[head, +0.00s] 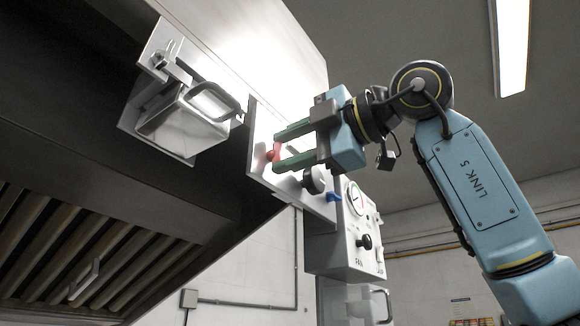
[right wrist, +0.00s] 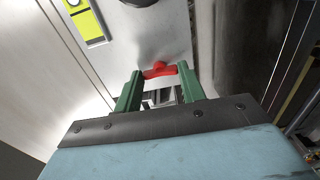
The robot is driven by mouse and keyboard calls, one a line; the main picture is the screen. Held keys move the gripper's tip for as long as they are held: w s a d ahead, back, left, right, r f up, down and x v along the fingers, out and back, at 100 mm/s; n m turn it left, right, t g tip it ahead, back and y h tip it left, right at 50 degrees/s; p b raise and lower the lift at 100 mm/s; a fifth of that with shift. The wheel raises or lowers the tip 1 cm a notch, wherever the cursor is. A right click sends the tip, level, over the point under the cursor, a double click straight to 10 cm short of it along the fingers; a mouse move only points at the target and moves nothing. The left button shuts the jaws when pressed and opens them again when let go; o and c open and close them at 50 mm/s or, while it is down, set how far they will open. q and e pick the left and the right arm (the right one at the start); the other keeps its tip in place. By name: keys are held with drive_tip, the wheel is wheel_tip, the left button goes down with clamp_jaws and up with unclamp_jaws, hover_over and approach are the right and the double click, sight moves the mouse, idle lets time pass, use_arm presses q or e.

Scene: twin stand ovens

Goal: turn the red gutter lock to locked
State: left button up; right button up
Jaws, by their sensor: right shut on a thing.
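The red gutter lock (head: 274,152) is a small red turn handle on a pale metal plate at the end of the hood. It also shows in the right wrist view (right wrist: 160,69), lying crosswise between the green fingertips. My right gripper (head: 278,148) reaches it from the right, with one finger above and one below in the head view. In the right wrist view my right gripper (right wrist: 157,76) is shut on the red handle, a finger at each end. The fingers hide part of the handle. My left gripper is not in view.
A black knob (head: 313,180) and a blue lever (head: 334,197) sit close below the fingers. A control box with a gauge (head: 355,197) hangs below right. A steel box with a looped handle (head: 185,117) is on the left. Free room lies right of the arm.

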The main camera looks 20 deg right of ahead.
drive_tip(key=o, duration=1)
drive_tip(key=shift+d, duration=0.1)
drive_tip(key=b+v, duration=0.2)
drive_tip(key=v, duration=1.1)
drive_tip(key=shift+s+d, duration=0.1)
drive_tip(key=shift+s, duration=0.05)
